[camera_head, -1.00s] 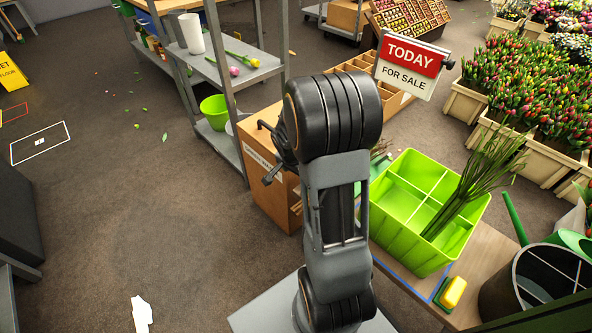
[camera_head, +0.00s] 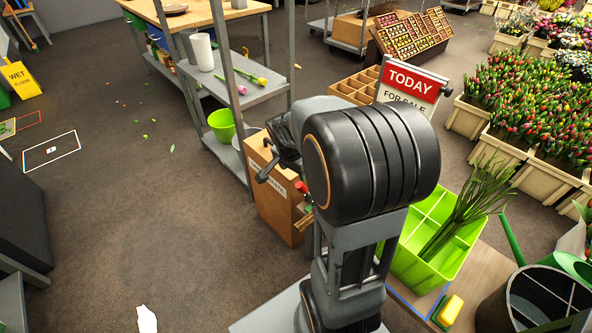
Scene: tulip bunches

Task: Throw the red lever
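A small red piece (camera_head: 301,187) shows at the right side of the wooden cabinet (camera_head: 272,205), partly hidden by my arm. It may be the red lever, but it is too small to tell. My gripper (camera_head: 266,168) is the dark shape over the cabinet's front and top, left of the red piece and apart from it in the picture. My arm hides much of it, and its finger opening is not clear. The cabinet bears a white label, whose text is partly covered.
A green divided crate (camera_head: 408,262) with green stems stands on the table at right, near a yellow sponge (camera_head: 451,309) and a dark bucket (camera_head: 540,300). A grey shelf rack (camera_head: 250,93) stands behind left. A TODAY FOR SALE sign (camera_head: 409,82) stands behind.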

